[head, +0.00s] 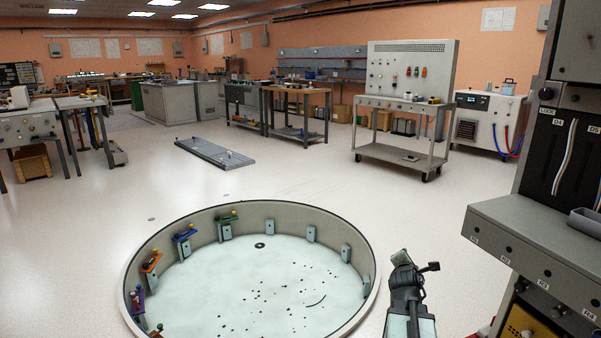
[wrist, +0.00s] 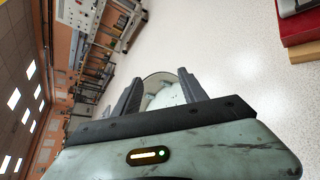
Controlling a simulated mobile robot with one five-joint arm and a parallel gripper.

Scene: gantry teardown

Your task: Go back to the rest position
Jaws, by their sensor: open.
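My gripper (head: 414,264) is raised at the lower right of the head view, beside the right rim of a round walled pit. In the wrist view my gripper (wrist: 160,88) shows its two dark fingers spread apart, with nothing between them. The pit (wrist: 158,80) shows beyond the fingers in that view. No object is held.
The round pit (head: 349,225) has coloured clamps along its left wall and dark specks on its pale floor. A grey console (head: 540,240) stands close at right. A wheeled cart (head: 400,152) stands farther back. A grey floor plate (head: 215,152) lies mid-room. Open floor surrounds these.

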